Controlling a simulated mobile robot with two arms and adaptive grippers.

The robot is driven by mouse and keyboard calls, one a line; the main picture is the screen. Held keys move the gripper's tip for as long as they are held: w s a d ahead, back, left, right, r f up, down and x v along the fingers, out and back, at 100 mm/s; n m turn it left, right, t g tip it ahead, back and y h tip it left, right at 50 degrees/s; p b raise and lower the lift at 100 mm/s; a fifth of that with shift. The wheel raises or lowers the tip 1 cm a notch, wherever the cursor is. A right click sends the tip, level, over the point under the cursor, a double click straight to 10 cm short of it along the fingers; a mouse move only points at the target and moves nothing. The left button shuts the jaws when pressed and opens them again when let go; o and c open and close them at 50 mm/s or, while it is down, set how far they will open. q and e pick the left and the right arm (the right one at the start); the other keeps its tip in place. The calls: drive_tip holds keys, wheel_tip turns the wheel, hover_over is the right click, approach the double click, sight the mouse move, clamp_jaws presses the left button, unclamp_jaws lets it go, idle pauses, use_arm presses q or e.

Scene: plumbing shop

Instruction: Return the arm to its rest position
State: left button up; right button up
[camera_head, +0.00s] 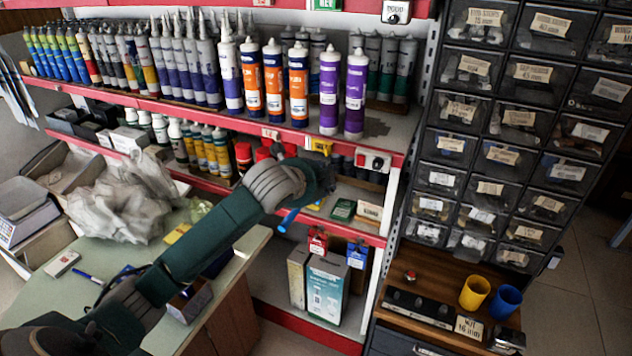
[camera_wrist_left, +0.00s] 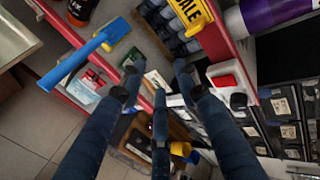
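My left arm (camera_head: 210,232) reaches from the lower left up to the shelf rack in the head view. Its gripper (camera_head: 318,178) is in front of the lower shelves and hides part of what stands there. In the left wrist view its dark fingers (camera_wrist_left: 160,82) are spread apart with nothing between them. A blue-handled tool (camera_wrist_left: 82,58) lies on a shelf with its handle sticking out past the edge, apart from the fingers. Its blue handle (camera_head: 288,219) also shows just below the gripper in the head view. My right gripper is not in view.
The red-edged shelf rack (camera_head: 200,113) holds several cartridges and bottles. A cabinet of small drawers (camera_head: 518,120) stands at right, with a yellow cup (camera_head: 474,292) and a blue cup (camera_head: 505,301) below. A cluttered green-topped desk (camera_head: 130,262) is under my arm.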

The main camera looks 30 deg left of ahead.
use_arm(q)
drive_tip(key=shift+s+a+f, duration=0.1)
drive_tip(key=shift+f, duration=0.25)
drive_tip(key=shift+f, duration=0.1)
wheel_tip(320, 180, down, 22)
drive_tip(key=s+a+f+n+g, duration=0.1)
drive_tip(key=s+a+n+g, duration=0.15)
drive_tip(key=n, duration=0.35)
drive_tip(key=s+d+f+n+g, duration=0.1)
drive_tip(key=s+f+n+g, duration=0.1)
drive_tip(key=s+f, duration=0.7)
drive_tip(key=s+d+f+n+g, duration=0.15)
drive_tip(key=s+f, duration=0.35)
drive_tip(key=f, duration=0.7)
drive_tip(key=s+d+f+n+g, duration=0.1)
drive_tip(key=s+d+f+n, duration=0.1)
drive_tip(key=s+f, duration=0.7)
drive_tip(key=s+d+f+n+g, duration=0.1)
drive_tip(key=s+d+f+n, duration=0.1)
drive_tip(key=s+f, duration=0.65)
drive_tip(key=s+d+f+n+g, duration=0.1)
drive_tip(key=s+d, duration=0.2)
drive_tip(key=s, duration=0.9)
drive_tip(key=s+d+f+n+g+h, duration=0.1)
drive_tip(key=s+d+f, duration=0.1)
drive_tip(key=s, duration=0.9)
drive_tip(key=shift+s+d+f+g, duration=0.25)
drive_tip(key=shift+s+d+g, duration=0.15)
drive_tip(key=shift+d, duration=0.2)
